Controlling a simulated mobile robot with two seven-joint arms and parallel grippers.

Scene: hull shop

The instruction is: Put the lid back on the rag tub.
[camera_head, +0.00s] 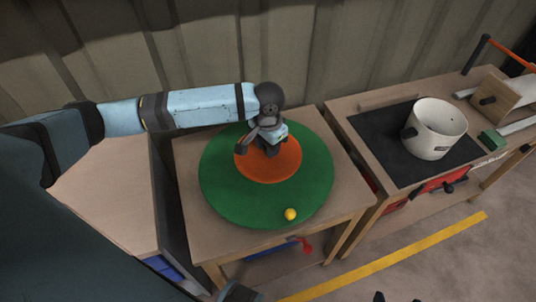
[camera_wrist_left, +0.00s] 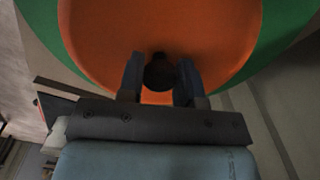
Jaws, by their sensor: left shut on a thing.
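An orange round lid (camera_head: 283,170) lies on a green disc (camera_head: 222,195) on the left wooden table. My left gripper (camera_head: 265,145) is over it. In the left wrist view my left gripper (camera_wrist_left: 160,80) has its two fingers on either side of a dark round knob (camera_wrist_left: 159,72) at the middle of the orange lid (camera_wrist_left: 160,25), and is shut on it. The white tub (camera_head: 435,145), open at the top, stands on a dark mat on the bench to the right.
A yellow ball (camera_head: 291,214) sits near the front edge of the green disc. A green block (camera_head: 492,139) and a wooden piece with a black knob (camera_head: 500,97) are right of the tub. The dark mat (camera_head: 371,130) has bare room left of the tub. A corrugated wall stands behind.

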